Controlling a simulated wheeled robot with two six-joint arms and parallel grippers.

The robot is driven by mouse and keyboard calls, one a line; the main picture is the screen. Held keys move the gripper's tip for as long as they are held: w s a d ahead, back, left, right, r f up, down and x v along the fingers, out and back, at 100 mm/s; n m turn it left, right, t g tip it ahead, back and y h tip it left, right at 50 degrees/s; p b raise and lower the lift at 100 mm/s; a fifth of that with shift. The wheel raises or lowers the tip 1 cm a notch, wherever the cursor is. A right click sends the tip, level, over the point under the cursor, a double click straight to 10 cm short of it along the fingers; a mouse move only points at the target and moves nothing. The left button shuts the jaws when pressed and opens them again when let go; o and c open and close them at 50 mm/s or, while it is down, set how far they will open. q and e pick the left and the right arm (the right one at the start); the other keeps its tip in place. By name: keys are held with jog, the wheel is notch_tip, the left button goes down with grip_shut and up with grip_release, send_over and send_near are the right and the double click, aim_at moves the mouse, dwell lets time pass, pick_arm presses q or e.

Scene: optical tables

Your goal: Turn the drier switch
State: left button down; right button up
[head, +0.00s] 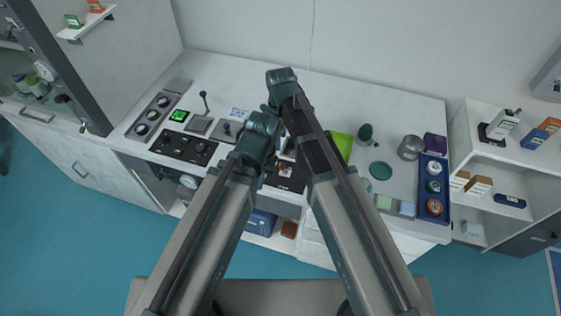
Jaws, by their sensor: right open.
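I cannot tell for sure which control is the drier switch. A black panel with several knobs (183,148) sits at the counter's front left. A grey strip with round knobs (150,115) lies beside it, and a small lever (204,101) stands behind. My right gripper (272,106) is over the middle of the counter, apart from these panels, and is open. My left arm reaches up beside it; its end (262,128) is bunched close by and its fingers are not clear. Both arms hide part of the counter.
A green lit display (179,115) is on the left. A green pad (342,146), a dark bulb-shaped item (365,132), a metal pot (410,147) and a blue tray (433,213) are on the right. White shelves (500,155) stand far right. The counter's back strip is clear.

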aim_at(280, 164)
jog(key=shift+f+b, duration=6.95)
jog(key=shift+b, duration=0.05)
grip_shut()
